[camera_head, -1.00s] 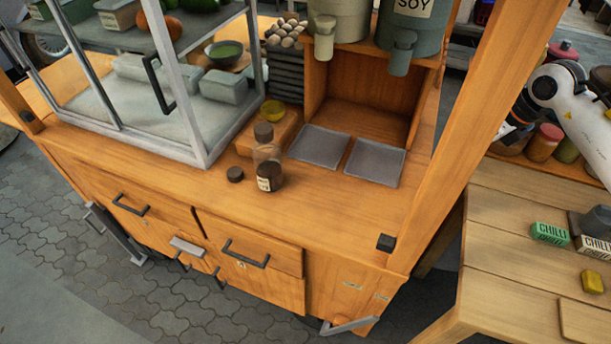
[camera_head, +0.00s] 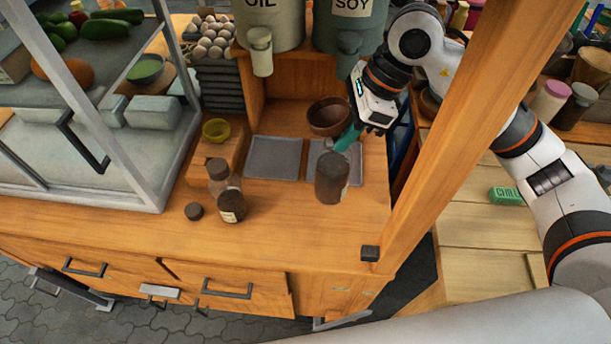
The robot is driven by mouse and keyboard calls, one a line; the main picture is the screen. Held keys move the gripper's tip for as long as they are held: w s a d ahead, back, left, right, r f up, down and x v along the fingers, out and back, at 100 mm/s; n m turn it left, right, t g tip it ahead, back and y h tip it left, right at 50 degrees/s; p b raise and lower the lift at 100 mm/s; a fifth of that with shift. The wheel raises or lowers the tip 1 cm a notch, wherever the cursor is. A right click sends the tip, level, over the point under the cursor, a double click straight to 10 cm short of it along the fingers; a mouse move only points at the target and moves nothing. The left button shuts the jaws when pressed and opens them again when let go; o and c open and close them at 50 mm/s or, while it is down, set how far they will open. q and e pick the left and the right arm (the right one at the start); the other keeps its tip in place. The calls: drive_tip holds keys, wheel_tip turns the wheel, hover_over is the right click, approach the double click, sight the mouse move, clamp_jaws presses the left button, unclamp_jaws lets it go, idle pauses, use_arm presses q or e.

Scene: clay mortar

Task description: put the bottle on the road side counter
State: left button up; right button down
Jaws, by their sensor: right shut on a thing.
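My right gripper (camera_head: 368,128) comes in from the right over the wooden counter (camera_head: 290,240). It is shut on a dark brown bottle (camera_head: 332,178), which hangs down-left of the jaws. A teal piece (camera_head: 347,138) shows between the jaws and the bottle; I cannot tell which it belongs to. The bottle is over the counter's right part, in front of the right grey tray (camera_head: 357,165). I cannot tell whether its base touches the counter. My left gripper is not in view.
A glass case (camera_head: 110,150) fills the left. A brown bowl (camera_head: 328,116) is behind the held bottle. A wooden post (camera_head: 450,130) rises at the right. The counter's front right is clear.

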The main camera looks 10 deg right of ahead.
sight(341, 166)
wheel_tip(341, 166, down, 5)
drive_tip(key=shift+s+d+f+p, duration=0.1)
drive_tip(key=shift+s+f+p, duration=0.1)
drive_tip(key=shift+p, duration=0.5)
wheel_tip(341, 166, down, 4)
drive_tip(key=shift+r+p, duration=0.2)
drive_tip(key=shift+p, duration=0.3)
drive_tip(key=shift+f, duration=0.3)
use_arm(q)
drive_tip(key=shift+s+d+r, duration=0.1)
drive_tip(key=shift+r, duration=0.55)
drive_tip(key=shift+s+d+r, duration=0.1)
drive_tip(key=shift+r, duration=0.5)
use_arm(e)
drive_tip(key=shift+w, duration=0.1)
drive_tip(key=shift+f, duration=0.1)
drive_tip(key=shift+f+b, duration=0.15)
drive_tip(key=shift+b, duration=0.15)
drive_tip(key=c, duration=1.1)
unclamp_jaws()
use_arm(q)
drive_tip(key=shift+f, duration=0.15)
use_arm(e)
drive_tip(key=shift+r, duration=0.2)
